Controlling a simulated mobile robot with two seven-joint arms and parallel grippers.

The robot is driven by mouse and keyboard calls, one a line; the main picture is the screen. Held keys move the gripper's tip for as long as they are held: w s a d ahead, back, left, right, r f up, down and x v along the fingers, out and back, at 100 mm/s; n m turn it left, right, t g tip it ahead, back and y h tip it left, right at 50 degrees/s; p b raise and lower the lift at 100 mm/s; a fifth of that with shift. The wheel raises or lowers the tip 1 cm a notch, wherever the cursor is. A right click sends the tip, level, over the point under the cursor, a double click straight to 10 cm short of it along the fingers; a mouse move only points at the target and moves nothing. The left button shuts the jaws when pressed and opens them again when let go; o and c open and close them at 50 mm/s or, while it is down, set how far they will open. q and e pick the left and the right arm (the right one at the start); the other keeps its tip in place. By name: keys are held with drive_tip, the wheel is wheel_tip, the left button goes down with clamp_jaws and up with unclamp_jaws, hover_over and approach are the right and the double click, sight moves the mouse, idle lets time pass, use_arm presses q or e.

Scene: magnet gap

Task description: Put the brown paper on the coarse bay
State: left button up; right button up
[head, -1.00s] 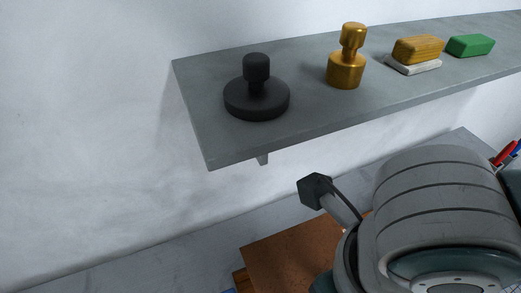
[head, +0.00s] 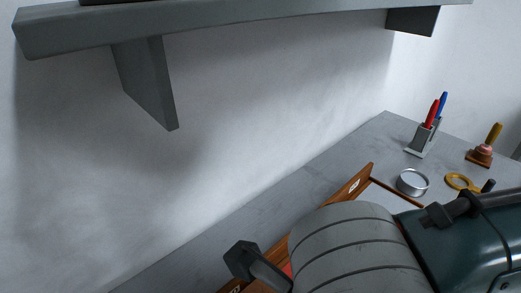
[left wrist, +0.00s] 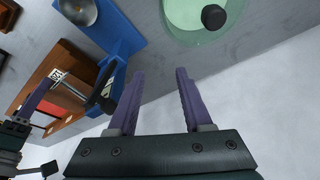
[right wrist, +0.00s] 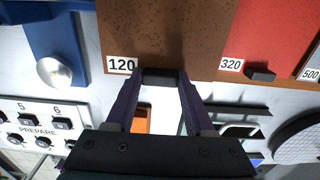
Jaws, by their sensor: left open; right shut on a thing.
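The brown paper (right wrist: 165,30), a speckled brown sheet labelled 120, fills the upper middle of the right wrist view. My right gripper (right wrist: 160,82) is shut on a small black tab at the sheet's near edge. I cannot tell whether the sheet is lifted or resting. A red sheet (right wrist: 268,38) labelled 320, with its own black tab, is to its right. My left gripper (left wrist: 158,75) is open and empty, between a blue fixture (left wrist: 122,40) and a pale green round dish (left wrist: 205,15). I cannot make out a bay marked coarse. Neither gripper's fingers show in the head view.
A wall shelf (head: 240,22) overhangs the grey worktop (head: 375,140). A wooden rack (head: 355,187), a metal ring (head: 412,182), a pen holder (head: 420,138) and a wooden-handled stamp (head: 483,150) stand on the worktop.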

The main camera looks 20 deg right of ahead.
wheel_tip(320, 180, down, 4)
drive_tip(key=b, duration=0.4)
drive_tip(key=shift+f, duration=0.25)
drive_tip(key=shift+r, duration=0.15)
drive_tip(key=o, duration=1.3)
drive_tip(key=shift+r, duration=0.35)
wheel_tip(320, 180, up, 11)
drive_tip(key=p, duration=0.2)
drive_tip(key=shift+r+p, duration=0.2)
drive_tip(key=shift+p, duration=0.1)
